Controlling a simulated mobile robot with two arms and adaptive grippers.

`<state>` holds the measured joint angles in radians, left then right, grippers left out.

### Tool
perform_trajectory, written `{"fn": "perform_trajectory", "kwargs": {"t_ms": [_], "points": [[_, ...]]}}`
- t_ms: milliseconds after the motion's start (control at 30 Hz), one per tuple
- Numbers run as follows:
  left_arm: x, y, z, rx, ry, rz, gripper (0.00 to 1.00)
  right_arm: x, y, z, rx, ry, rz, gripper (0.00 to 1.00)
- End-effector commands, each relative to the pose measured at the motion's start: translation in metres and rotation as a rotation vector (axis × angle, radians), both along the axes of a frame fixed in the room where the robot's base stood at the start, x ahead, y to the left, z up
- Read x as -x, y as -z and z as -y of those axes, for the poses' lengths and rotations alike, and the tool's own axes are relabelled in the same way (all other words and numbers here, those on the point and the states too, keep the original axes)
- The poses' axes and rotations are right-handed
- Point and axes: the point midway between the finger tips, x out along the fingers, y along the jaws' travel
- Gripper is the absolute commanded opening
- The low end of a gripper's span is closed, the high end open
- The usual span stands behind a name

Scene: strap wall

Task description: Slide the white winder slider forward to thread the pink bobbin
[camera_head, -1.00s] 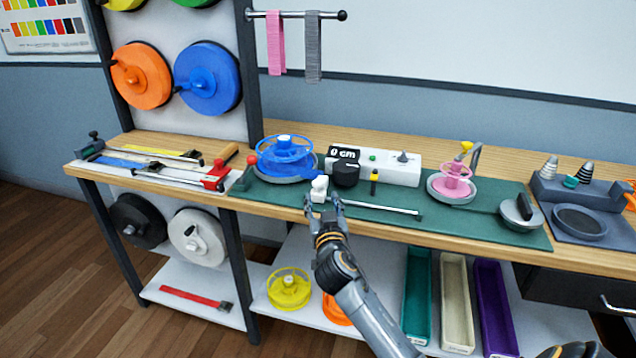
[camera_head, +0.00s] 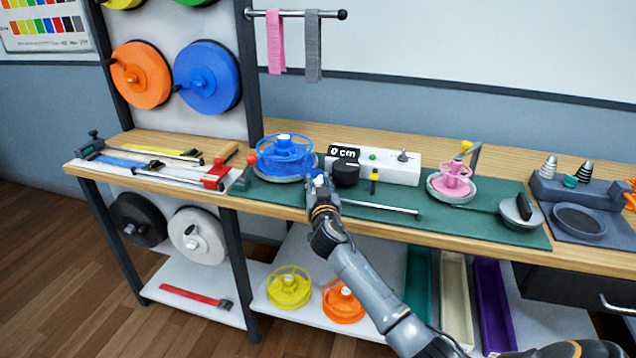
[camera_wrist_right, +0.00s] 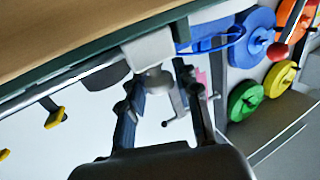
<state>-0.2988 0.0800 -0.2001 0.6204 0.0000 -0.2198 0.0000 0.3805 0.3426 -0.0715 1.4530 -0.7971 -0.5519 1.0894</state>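The white winder slider (camera_head: 318,179) is at the left end of a metal rail (camera_head: 385,207) on the green mat, mostly hidden by my right gripper (camera_head: 321,190). In the right wrist view, the slider (camera_wrist_right: 148,48) shows as a pale block with a rounded knob. The fingers of my right gripper (camera_wrist_right: 162,92) are apart, with the knob near the gap between them; I cannot tell whether they touch it. The pink bobbin (camera_head: 453,181) stands on a grey round base at the right of the mat. My left gripper is not in view.
A blue reel (camera_head: 285,155) stands just behind and left of the slider. A white counter box (camera_head: 392,167) with a black knob reading 0 cm is behind the rail. A grey round weight-like item (camera_head: 521,213) is at the mat's right. Coloured trays stand below the bench.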

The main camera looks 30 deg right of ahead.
Motion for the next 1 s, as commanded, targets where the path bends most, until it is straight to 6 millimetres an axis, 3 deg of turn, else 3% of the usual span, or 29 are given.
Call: {"fn": "perform_trajectory", "kwargs": {"t_ms": [33,100,133,367,533,667,1000], "points": [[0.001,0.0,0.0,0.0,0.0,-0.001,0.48,0.0,0.0,0.0,0.0,0.0,0.0,0.15],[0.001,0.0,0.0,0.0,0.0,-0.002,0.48,0.0,0.0,0.0,0.0,0.0,0.0,0.01],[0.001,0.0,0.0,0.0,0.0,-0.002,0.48,0.0,0.0,0.0,0.0,0.0,0.0,0.0],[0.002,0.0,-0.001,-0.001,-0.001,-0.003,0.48,0.001,0.0,0.0,0.0,0.0,-0.001,0.0],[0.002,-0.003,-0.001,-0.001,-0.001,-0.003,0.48,0.012,0.001,0.009,-0.001,0.001,-0.002,0.0],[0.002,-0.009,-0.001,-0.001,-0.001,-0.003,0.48,0.032,0.001,0.026,-0.001,0.001,-0.004,0.0],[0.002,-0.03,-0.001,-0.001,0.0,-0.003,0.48,0.11,0.0,0.091,0.0,0.001,-0.007,0.0]]}}
